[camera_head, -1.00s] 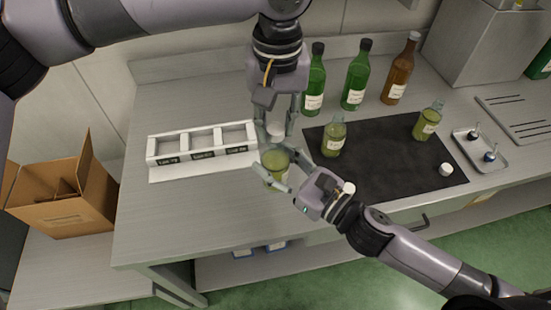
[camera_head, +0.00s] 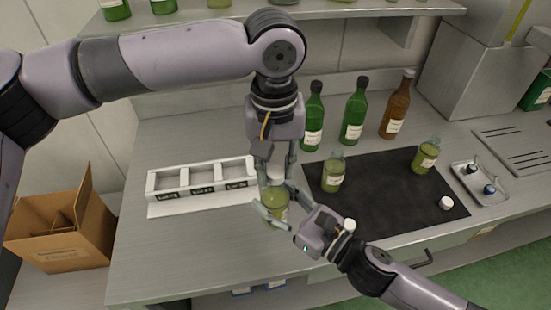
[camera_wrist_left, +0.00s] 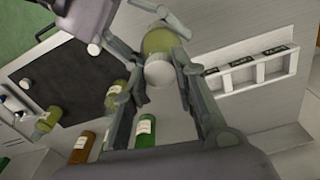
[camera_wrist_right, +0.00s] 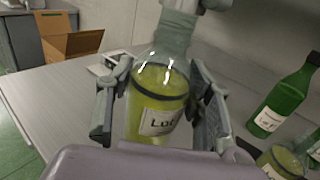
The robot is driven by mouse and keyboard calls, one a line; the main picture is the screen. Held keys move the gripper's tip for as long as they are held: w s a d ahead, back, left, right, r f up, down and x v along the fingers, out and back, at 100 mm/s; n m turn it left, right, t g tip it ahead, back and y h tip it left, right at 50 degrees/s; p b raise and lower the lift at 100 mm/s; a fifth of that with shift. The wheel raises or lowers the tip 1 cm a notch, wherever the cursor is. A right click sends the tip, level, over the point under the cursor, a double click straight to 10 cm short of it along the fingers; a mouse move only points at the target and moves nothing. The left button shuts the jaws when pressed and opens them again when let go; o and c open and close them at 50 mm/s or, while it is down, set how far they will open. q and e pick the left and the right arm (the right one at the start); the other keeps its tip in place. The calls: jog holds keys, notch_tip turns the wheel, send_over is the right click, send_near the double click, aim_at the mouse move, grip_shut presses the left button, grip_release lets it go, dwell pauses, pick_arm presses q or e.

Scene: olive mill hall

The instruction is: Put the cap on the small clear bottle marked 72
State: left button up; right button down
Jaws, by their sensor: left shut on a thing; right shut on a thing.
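A small clear bottle with yellow-green liquid (camera_head: 273,208) stands upright in my right gripper (camera_head: 276,202), which is shut around its body. In the right wrist view the bottle (camera_wrist_right: 157,98) shows a label starting "Lo"; its number is hidden. My left gripper (camera_head: 275,182) points down over the bottle, shut on a white cap (camera_head: 275,174). In the left wrist view the cap (camera_wrist_left: 160,74) lies between the fingertips, lined up over the bottle (camera_wrist_left: 160,42). The bottle's mouth is hidden, so I cannot tell if the cap touches it.
A white rack (camera_head: 203,190) with three empty labelled compartments stands left. On the dark mat (camera_head: 385,200) are two similar bottles (camera_head: 333,174) (camera_head: 426,157) and another white cap (camera_head: 446,202). Tall bottles (camera_head: 355,112) stand behind. A small tray (camera_head: 480,184) is at right. The counter front left is clear.

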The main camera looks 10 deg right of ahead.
pick_arm(q)
jog(key=shift+f, duration=0.7)
dwell(0.5)
